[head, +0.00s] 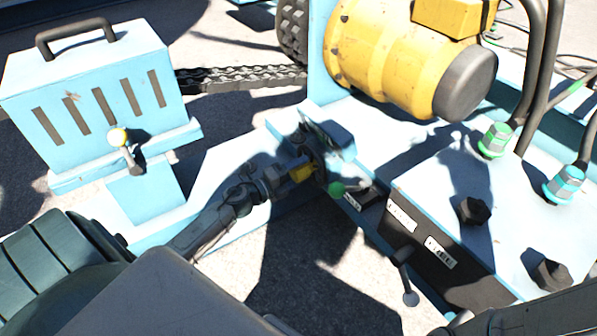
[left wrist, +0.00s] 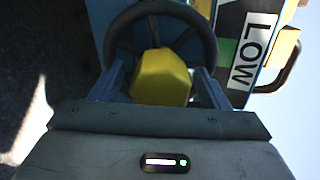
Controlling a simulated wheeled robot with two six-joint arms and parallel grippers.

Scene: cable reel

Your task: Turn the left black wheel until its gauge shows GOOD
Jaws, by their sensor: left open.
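The left black wheel (left wrist: 204,35) fills the top of the left wrist view, with a yellow hub (left wrist: 161,77) at its centre. In the head view the yellow hub (head: 302,172) shows at my left gripper, and the wheel is mostly hidden. My left gripper (head: 297,173) is open, with one finger on each side of the hub; whether either finger touches it I cannot tell. The gauge label (left wrist: 250,50) beside the wheel reads LOW.
A dark lever (head: 409,297) hangs off the control box (head: 440,240). A yellow motor (head: 385,60) is behind, and a blue slotted housing (head: 95,100) stands at left.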

